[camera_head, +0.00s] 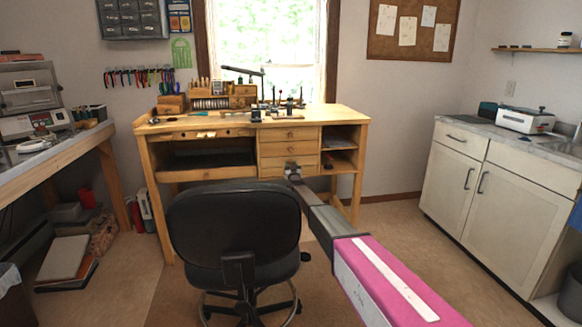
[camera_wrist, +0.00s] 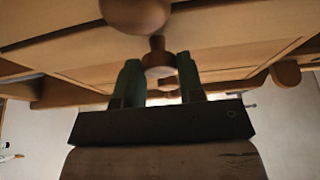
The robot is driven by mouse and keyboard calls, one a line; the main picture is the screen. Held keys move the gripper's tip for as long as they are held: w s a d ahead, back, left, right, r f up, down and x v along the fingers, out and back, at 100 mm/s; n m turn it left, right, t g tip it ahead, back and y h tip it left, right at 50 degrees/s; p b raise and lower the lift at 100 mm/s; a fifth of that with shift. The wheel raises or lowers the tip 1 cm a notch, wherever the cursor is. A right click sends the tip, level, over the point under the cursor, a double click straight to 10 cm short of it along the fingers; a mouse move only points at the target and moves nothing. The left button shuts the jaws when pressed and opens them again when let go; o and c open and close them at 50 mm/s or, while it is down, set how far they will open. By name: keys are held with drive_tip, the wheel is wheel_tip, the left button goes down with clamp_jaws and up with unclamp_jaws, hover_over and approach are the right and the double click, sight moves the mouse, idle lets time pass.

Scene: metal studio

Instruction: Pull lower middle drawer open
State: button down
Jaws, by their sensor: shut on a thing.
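The wooden bench has a stack of drawers with round knobs in its middle; the lower middle drawer (camera_head: 267,172) is partly hidden behind my gripper (camera_head: 293,172). In the wrist view my gripper (camera_wrist: 158,75) has its two dark green fingers on either side of a round wooden drawer knob (camera_wrist: 157,60), shut on it. Another knob (camera_wrist: 137,12) shows larger at the top of that view. In the head view the drawer fronts look about flush with each other; I cannot tell whether the held drawer is slightly out.
A black office chair (camera_head: 235,220) stands in front of the bench, just left of my arm. Open shelves (camera_head: 340,160) are right of the drawers. White cabinets (camera_head: 490,195) line the right wall. The floor between arm and cabinets is clear.

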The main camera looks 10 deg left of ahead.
drive_tip(key=s+d, duration=0.3)
drive_tip(key=s, duration=1)
drive_tip(key=s+d, duration=0.4)
drive_tip(key=s, duration=0.9)
drive_tip(key=shift+d, duration=0.25)
drive_tip(key=c, duration=0.8)
unclamp_jaws()
drive_tip(key=shift+o, duration=0.2)
drive_tip(key=v, duration=1)
drive_tip(key=shift+s+f, duration=0.2)
drive_tip(key=shift+s, duration=0.15)
